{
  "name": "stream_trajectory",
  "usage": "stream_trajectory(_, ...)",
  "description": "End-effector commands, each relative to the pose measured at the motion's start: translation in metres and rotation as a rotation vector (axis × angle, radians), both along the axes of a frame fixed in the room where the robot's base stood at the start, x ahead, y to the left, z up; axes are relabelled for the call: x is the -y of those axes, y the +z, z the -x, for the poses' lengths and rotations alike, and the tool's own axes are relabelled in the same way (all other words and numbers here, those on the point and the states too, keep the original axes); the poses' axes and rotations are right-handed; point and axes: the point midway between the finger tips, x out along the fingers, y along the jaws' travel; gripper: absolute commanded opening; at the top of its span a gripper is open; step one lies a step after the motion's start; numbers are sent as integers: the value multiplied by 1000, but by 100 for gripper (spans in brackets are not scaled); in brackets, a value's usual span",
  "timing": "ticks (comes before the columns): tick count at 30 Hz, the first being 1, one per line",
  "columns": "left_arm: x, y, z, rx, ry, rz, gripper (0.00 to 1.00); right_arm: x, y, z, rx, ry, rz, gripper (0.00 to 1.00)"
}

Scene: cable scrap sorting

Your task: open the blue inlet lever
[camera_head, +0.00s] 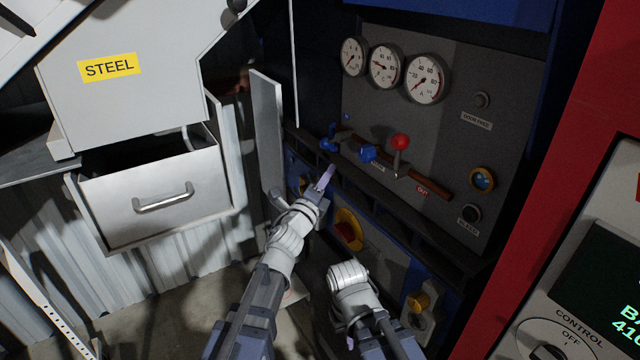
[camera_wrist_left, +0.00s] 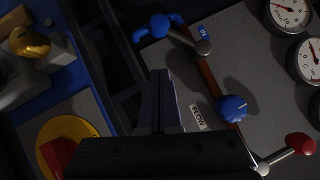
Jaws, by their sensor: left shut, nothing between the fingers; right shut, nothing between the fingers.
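The blue inlet lever (camera_head: 328,138) is on the grey panel beside the small blue IN label. In the left wrist view its blue handle (camera_wrist_left: 158,25) is at the top, reaching left from a metal pivot (camera_wrist_left: 203,46). My left gripper (camera_head: 325,178) is shut and empty, just below and in front of the lever, not touching it. Its closed fingers (camera_wrist_left: 160,85) point up toward the lever in the left wrist view, with a gap between. My right gripper (camera_head: 348,275) is low in front of the panel, its fingers hidden behind the white wrist.
A blue FLOW knob (camera_head: 367,153) and a red-knobbed lever (camera_head: 400,142) by the OUT label are right of the inlet lever. Dial gauges (camera_head: 384,68) are above. A red-and-yellow switch (camera_head: 349,230) is below. An open grey panel door (camera_head: 267,135) is close left of my left gripper.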

Motion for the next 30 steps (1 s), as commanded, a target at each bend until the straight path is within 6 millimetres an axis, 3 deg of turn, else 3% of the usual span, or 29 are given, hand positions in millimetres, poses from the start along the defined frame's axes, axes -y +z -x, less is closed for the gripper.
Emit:
stream_trajectory(3, 8, 9, -27, 0, 2, 0, 0, 0, 9, 0, 0, 0, 0, 0)
stream_trajectory(9, -5, 19, -49, 0, 3, 0, 0, 0, 19, 0, 0, 1, 0, 0)
stream_trajectory(30, -9, 19, -55, 46, 0, -31, 0, 0, 13, 0, 0, 1, 0, 0)
